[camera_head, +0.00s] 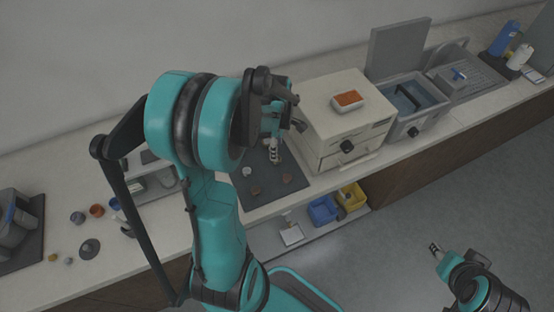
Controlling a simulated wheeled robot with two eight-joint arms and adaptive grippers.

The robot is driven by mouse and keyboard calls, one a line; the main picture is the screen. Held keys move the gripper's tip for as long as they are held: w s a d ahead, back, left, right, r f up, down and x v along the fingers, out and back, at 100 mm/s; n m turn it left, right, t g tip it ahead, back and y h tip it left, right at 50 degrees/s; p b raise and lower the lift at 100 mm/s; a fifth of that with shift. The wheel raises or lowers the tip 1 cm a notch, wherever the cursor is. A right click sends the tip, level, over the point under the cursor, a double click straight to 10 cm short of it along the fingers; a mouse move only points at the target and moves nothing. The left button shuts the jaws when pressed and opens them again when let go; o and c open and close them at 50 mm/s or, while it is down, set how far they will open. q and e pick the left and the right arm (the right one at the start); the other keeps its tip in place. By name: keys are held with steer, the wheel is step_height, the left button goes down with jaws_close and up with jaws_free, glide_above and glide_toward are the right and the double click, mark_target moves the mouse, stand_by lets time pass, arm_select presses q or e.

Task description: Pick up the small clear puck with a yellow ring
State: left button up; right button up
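I cannot make out for certain a clear puck with a yellow ring. A small pale round piece (247,171) lies on the dark mat (240,190), but no yellow ring shows on it at this size. My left gripper (275,155) points down over the back part of that mat, to the right of the pale piece. Its fingers are small and partly covered by my arm, so its opening is unclear. My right gripper (435,248) is over the floor at the lower right, away from the counter. Its opening is too small to judge.
Brown pieces (287,178) lie on the mat. A cream press box (345,118) with an orange-topped tray (348,100) stands right of it, beside an open grey basin (412,100). Blue (323,211) and yellow (352,196) bins sit below. Small jars (97,211) stand left.

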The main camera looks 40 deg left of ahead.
arm_select(q)
steer(key=shift+f, duration=0.55)
step_height(320, 180, down, 4)
steer(key=shift+s+r+b, duration=0.1)
steer(key=shift+r+b, duration=0.1)
steer(key=shift+b, duration=0.8)
steer(key=shift+f, duration=0.45)
steer(key=shift+r, duration=0.1)
steer(key=shift+c, duration=0.8)
steer(key=c, duration=0.9)
